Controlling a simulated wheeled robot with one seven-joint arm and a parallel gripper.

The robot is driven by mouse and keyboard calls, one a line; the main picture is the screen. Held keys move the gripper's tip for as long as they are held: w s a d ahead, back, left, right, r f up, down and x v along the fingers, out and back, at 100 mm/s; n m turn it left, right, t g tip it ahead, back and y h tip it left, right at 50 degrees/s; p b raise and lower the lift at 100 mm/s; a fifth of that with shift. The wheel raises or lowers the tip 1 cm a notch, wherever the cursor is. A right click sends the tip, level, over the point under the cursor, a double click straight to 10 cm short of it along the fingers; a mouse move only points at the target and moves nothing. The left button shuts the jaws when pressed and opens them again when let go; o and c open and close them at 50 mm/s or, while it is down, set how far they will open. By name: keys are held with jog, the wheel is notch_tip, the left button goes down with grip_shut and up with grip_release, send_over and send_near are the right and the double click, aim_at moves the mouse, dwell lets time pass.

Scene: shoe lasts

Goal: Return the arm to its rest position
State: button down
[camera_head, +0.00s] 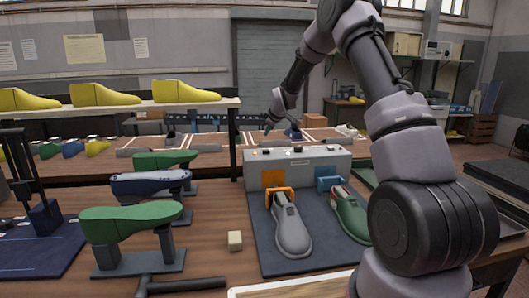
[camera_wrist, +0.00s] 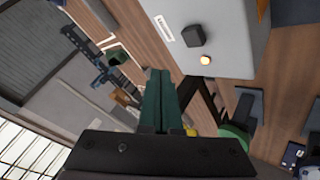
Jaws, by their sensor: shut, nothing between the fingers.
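My arm rises on the right of the head view, bends at the top and reaches down and away to the left. My gripper (camera_head: 267,126) is small there, beyond and above the grey box, and its fingers are hard to make out. In the wrist view my gripper (camera_wrist: 160,74) has its two dark green fingers pressed together with nothing between them. The light grey box (camera_head: 332,157) stands on the workbench; it also shows in the wrist view (camera_wrist: 235,40), with a black knob and a lit lamp.
Green lasts (camera_head: 130,220) stand on supports at left. A shelf with yellow lasts (camera_head: 105,95) stands behind. A small beige block (camera_head: 235,240) lies on the bench.

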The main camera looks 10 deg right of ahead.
jog(key=s+d+r+m+g+h, duration=0.15)
jog(key=s+r+m, duration=0.25)
jog(key=s+r, duration=0.65)
jog(key=s+d+r+m+t+y, duration=0.1)
jog(key=s+d+r+m, duration=0.2)
jog(key=s+r, duration=0.75)
jog(key=s+m+g, duration=0.1)
jog(key=s+m, duration=0.7)
jog(key=s, duration=2.3)
jog(key=shift+d+f+m, duration=0.25)
jog(key=shift+d+m, duration=0.05)
jog(key=shift+d, duration=0.1)
